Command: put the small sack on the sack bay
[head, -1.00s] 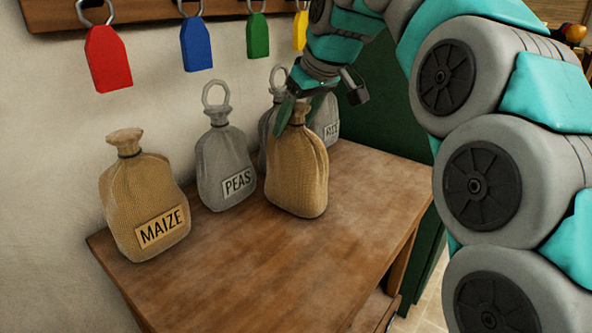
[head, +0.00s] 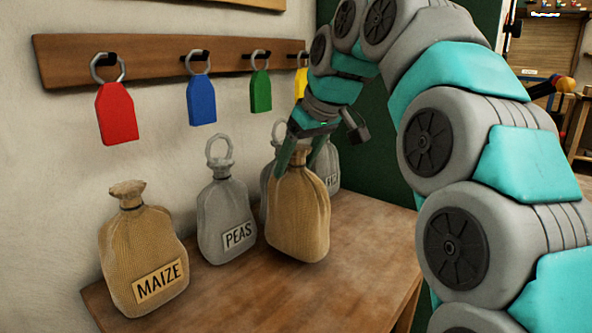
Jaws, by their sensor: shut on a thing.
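A tan sack (head: 298,218) with no label showing stands out at the front right of the row of sacks on the wooden table (head: 345,275). My gripper (head: 304,152) is shut on its neck from above, the fingers on either side. The sack is upright; I cannot tell whether its base is clear of the table. A tan MAIZE sack (head: 143,250) and a grey PEAS sack (head: 224,215) with a ring on top stand to its left. No place marked as a sack bay can be made out.
Two more grey sacks stand behind the held one, partly hidden; one (head: 327,168) has a partly covered label. Red (head: 116,113), blue (head: 201,99), green and yellow tags hang on a wall rack. The table's front right is clear.

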